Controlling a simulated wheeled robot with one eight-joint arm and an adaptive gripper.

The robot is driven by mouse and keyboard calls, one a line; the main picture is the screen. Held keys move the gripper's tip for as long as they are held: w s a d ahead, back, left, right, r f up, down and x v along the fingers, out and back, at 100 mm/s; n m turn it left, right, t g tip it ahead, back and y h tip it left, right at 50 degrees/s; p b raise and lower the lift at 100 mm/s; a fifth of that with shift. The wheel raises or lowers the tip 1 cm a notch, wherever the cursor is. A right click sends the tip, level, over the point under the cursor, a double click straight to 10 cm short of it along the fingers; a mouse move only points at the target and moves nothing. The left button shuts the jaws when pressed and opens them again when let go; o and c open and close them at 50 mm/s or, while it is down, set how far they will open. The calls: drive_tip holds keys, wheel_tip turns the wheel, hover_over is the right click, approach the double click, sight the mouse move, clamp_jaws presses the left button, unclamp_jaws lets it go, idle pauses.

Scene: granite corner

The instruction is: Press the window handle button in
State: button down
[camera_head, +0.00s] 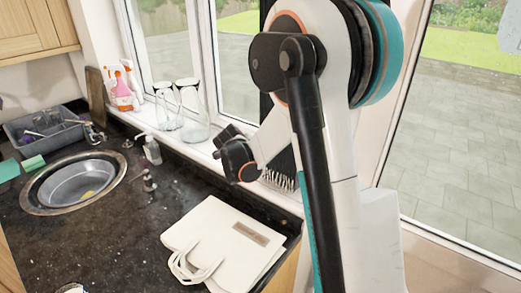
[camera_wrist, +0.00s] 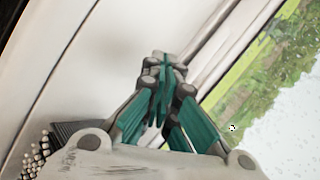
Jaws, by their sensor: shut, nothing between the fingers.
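My gripper (camera_wrist: 165,95) shows its teal-padded fingers drawn together in the wrist view, with nothing between them. In the head view my gripper (camera_head: 225,137) is a small dark shape by the window, in front of the frame above the sill. A small grey piece (camera_wrist: 160,58) shows at the fingertips against the white window frame (camera_wrist: 110,50); I cannot tell whether it is the window handle or part of the fingers. The handle's button cannot be made out in either view. My arm hides part of the window in the head view.
A white bag (camera_head: 215,240) lies on the dark counter (camera_head: 110,235) below. A sink (camera_head: 75,182) is at the left. A brush-like bristled thing (camera_head: 277,180) is close below my gripper.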

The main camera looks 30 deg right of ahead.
drive_tip(key=shift+d, duration=0.2)
drive_tip(key=shift+w+d, duration=0.15)
drive_tip(key=shift+d, duration=0.05)
drive_tip(key=shift+w+d, duration=0.2)
drive_tip(key=shift+d, duration=0.45)
idle(1.6)
drive_tip(key=shift+a, duration=0.1)
drive_tip(key=shift+s+a+b, duration=0.35)
drive_tip(key=shift+s+a, duration=0.05)
drive_tip(key=shift+a, duration=0.4)
drive_tip(key=shift+a, duration=0.15)
drive_tip(key=shift+s+a, duration=0.3)
drive_tip(key=shift+a, duration=0.45)
drive_tip(key=shift+s+a, duration=0.25)
drive_tip(key=shift+a, duration=0.5)
drive_tip(key=shift+s+a, duration=0.3)
drive_tip(key=shift+a, duration=0.45)
